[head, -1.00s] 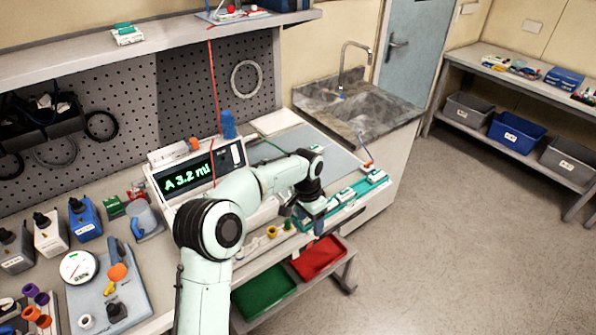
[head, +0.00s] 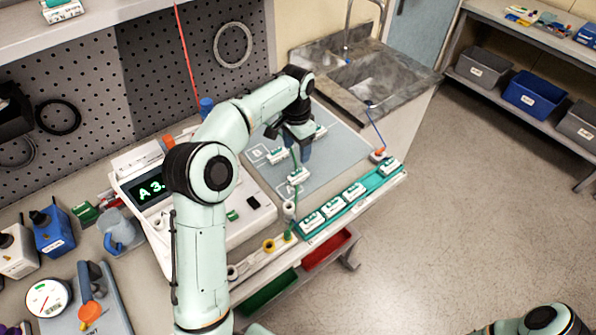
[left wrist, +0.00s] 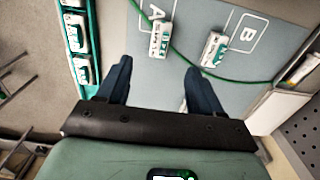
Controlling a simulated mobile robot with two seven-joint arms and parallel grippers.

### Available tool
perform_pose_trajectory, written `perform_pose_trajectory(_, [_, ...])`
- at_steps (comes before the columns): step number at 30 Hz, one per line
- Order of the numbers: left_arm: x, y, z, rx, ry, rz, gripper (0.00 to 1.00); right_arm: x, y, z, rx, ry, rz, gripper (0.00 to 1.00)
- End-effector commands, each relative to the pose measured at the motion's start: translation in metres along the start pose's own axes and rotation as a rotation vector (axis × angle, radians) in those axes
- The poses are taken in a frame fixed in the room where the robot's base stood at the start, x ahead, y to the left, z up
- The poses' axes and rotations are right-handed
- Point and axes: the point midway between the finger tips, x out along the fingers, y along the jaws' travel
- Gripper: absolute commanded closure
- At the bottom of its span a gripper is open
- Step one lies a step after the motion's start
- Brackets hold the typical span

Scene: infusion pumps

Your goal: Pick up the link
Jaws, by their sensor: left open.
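My left gripper (head: 302,152) is open above the grey mat (head: 345,150), its dark blue fingers pointing down. The left wrist view shows the gripper (left wrist: 157,68) with nothing between its fingers. Ahead of the fingertips, a small white-and-green block (left wrist: 160,39) lies by the letter A, and a second (left wrist: 213,49) by the letter B. In the head view these are the block near A (head: 298,175) and the block near B (head: 276,155). I cannot tell which piece is the link. A green tube (left wrist: 230,78) crosses the mat. My right gripper is out of view.
A teal rack (head: 373,196) holding several similar white-and-green blocks runs along the bench's front edge. The pump (head: 250,210) with a lit display stands left of the mat. A sink (head: 370,75) is behind. Red and green bins (head: 325,250) sit below the bench.

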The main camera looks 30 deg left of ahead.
Motion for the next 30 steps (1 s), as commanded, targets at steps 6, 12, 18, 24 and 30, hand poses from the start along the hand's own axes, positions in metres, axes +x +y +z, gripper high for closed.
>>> perform_pose_trajectory(6, [0.048,0.001,0.002,0.000,-0.006,0.005,0.34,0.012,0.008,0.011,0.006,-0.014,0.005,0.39])
perform_pose_trajectory(12, [0.063,0.000,0.001,-0.001,-0.002,0.002,0.34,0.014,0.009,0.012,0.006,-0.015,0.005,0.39])
perform_pose_trajectory(18, [0.077,-0.001,-0.004,0.000,-0.003,0.004,0.34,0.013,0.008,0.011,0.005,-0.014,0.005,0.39])
perform_pose_trajectory(24, [0.108,-0.002,-0.008,-0.002,-0.003,0.004,0.34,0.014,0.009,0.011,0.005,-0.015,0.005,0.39])
perform_pose_trajectory(30, [0.115,-0.002,-0.008,-0.001,0.000,0.002,0.34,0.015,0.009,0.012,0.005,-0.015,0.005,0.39])
